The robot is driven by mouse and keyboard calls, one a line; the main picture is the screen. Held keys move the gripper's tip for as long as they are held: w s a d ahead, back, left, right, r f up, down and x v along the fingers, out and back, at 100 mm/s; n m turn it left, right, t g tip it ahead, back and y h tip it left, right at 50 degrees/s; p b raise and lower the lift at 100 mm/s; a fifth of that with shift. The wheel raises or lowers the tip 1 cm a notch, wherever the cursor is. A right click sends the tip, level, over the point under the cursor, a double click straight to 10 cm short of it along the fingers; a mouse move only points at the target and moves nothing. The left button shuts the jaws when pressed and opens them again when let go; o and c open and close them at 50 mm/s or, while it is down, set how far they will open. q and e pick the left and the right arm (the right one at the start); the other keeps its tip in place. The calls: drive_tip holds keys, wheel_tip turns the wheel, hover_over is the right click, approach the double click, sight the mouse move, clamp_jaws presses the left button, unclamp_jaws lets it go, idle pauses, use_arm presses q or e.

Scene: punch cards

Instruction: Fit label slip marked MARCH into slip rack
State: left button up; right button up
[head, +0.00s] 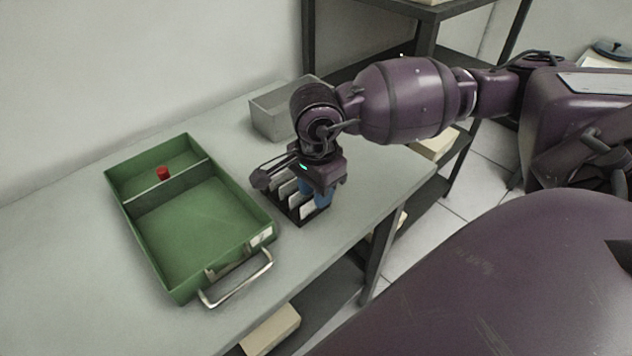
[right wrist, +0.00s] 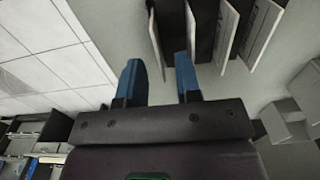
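The slip rack (head: 312,221) is a small dark holder on the table, with several white label slips (head: 281,192) standing in it. My right gripper (head: 314,198) is over the rack's right end, pointing down. In the right wrist view, its two blue fingers (right wrist: 160,78) are apart. Other slips (right wrist: 227,35) stand to the right there. No marking can be read, so I cannot tell which slip is MARCH. My left gripper is out of view.
A green drawer-like tray (head: 150,262) with a divider, a red knob (head: 163,173) and a metal handle stands left of the rack. A grey open box (head: 268,124) is behind the gripper. The table (head: 75,270) is clear at the left; its edge runs right of the rack.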

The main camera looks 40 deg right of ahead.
wheel_tip(320, 180, up, 11)
drive_tip(key=p, duration=0.1)
idle(0.7)
drive_tip(key=shift+f, duration=0.1)
idle(0.4)
